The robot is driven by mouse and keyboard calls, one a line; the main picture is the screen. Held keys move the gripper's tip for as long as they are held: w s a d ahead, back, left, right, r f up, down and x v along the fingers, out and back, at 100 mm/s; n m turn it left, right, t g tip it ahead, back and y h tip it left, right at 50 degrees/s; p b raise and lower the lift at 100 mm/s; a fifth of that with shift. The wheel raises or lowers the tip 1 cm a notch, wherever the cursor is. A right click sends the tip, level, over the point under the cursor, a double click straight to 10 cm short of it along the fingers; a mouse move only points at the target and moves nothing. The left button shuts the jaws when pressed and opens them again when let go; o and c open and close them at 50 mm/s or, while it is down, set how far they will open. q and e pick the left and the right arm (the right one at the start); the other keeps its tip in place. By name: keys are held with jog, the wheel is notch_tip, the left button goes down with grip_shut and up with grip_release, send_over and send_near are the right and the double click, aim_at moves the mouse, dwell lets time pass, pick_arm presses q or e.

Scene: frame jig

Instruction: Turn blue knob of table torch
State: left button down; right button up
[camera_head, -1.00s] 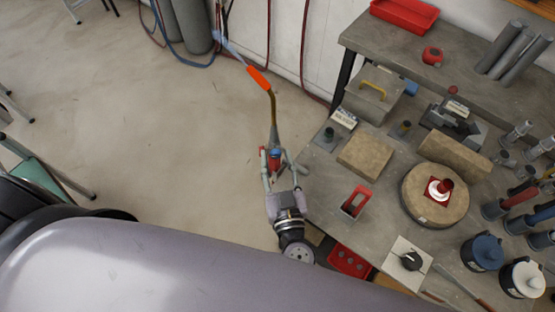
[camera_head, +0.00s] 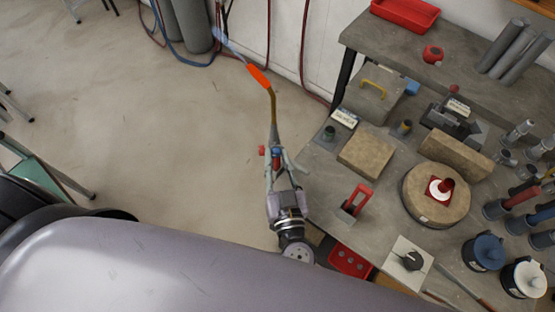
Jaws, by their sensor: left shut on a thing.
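The torch (camera_head: 273,105) has a thin brass neck, an orange-red section (camera_head: 259,77) and a pale blue streak like a flame off its upper-left end. Its lower end is at the left edge of the workbench. The blue knob (camera_head: 276,151) is small and partly hidden between my left gripper's fingers. A red knob (camera_head: 262,150) sits just left of the fingers. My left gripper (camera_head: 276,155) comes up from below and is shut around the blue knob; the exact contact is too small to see. My right gripper is not in view.
The grey workbench (camera_head: 325,205) on the right holds a brown block (camera_head: 366,157), a round stone-like disc (camera_head: 436,217), a red lever (camera_head: 356,196) and blue and white pots. Open floor (camera_head: 150,110) lies to the left. Hoses hang by the back wall.

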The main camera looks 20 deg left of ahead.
pick_arm(q)
jog(key=shift+f+m+b, duration=0.1)
jog(key=shift+m+b, duration=0.45)
jog(key=shift+m, duration=0.55)
jog(key=m, duration=0.2)
jog(key=shift+m+t+b, duration=0.3)
jog(key=shift+m+b, duration=0.1)
jog(key=m, duration=0.3)
jog(key=shift+m, duration=0.3)
jog(key=shift+a+m, duration=0.1)
jog(key=shift+m, duration=1.4)
jog(key=c, duration=1.4)
grip_release()
